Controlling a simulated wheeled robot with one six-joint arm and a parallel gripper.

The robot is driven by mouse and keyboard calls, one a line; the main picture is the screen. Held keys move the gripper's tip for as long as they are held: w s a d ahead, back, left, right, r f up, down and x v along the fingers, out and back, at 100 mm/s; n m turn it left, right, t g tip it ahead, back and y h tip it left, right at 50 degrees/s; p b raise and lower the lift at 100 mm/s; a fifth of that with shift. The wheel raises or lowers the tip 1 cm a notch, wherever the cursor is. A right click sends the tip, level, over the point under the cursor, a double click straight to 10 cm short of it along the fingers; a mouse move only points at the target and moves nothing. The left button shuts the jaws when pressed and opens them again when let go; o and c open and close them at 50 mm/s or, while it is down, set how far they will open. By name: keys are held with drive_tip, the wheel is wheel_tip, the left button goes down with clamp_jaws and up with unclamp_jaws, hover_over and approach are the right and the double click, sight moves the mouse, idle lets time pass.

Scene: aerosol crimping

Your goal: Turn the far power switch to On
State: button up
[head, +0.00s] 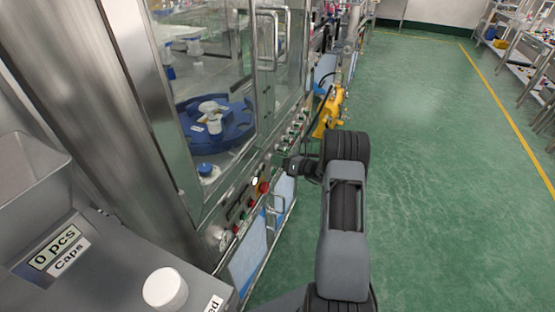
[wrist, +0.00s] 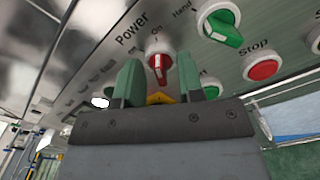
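The power switch (wrist: 158,66) is a red knob with a pale stripe, under the words "Power" and "On" in the wrist view. Its handle stands roughly upright in the picture, its stripe toward "On"; its exact setting is hard to tell. My gripper (wrist: 158,60) is open, its two green fingers on either side of the knob in the picture, with gaps between. I cannot tell whether the fingers touch it or how deep they reach. In the head view my gripper (head: 284,164) is at the machine's front panel, and the switch there is hidden or too small to make out.
A green knob marked "Hand" (wrist: 222,26), a red stop button (wrist: 262,69) and a green button (wrist: 211,86) sit close to the right of the switch. A red button (head: 263,188) is nearer on the machine's panel. Green floor (head: 430,180) at the right is free.

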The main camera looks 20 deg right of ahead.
drive_tip(key=b+v, duration=0.1)
drive_tip(key=v, duration=1.2)
drive_tip(key=shift+b, duration=0.35)
drive_tip(key=shift+s+d, duration=0.1)
drive_tip(key=s+a+f+n+g+h, duration=0.2)
drive_tip(key=s+a+n+g, duration=0.85)
drive_tip(key=n, duration=0.45)
drive_tip(key=s+a+r+n+h+p, duration=0.1)
drive_tip(key=s+a+r+n+h, duration=0.3)
drive_tip(key=r+n, duration=0.4)
drive_tip(key=s+a+r+n+h, duration=0.5)
drive_tip(key=a+r+n+h, duration=0.1)
drive_tip(key=r+n, duration=0.3)
drive_tip(key=shift+s+a+n+t+p, duration=0.4)
drive_tip(key=shift+a+n, duration=0.25)
drive_tip(key=shift+n, duration=0.25)
